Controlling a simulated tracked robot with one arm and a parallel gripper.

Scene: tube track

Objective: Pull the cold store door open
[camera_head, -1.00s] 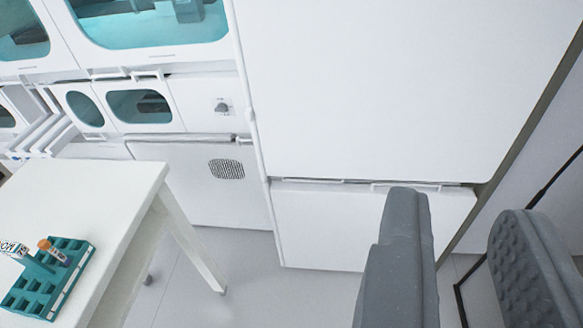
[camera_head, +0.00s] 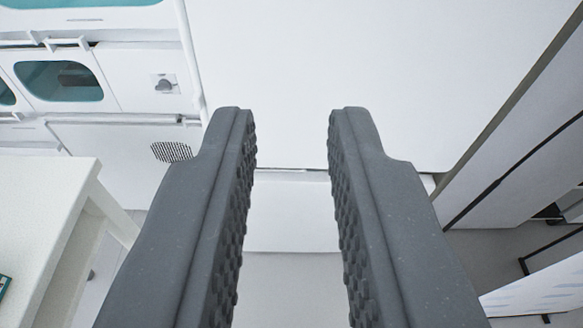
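A large tall white panel (camera_head: 370,60), which looks like the cold store door, fills the upper middle and right. It looks closed. A thin vertical white bar (camera_head: 190,60), likely its handle, runs along its left edge. My gripper (camera_head: 292,112) is open and empty, its two grey studded fingers pointing ahead at the lower part of the panel. The bar lies to the left of both fingertips. I cannot tell how far the fingertips are from the panel. The fingers hide part of the lower white panel (camera_head: 290,205) under the door.
White cabinets with teal windows (camera_head: 60,80) and a grille (camera_head: 171,152) stand at left. A white table (camera_head: 40,200) is at lower left, a teal rack (camera_head: 4,286) at its cut-off edge. A grey wall edge (camera_head: 520,90) stands at right. Pale floor shows between the fingers.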

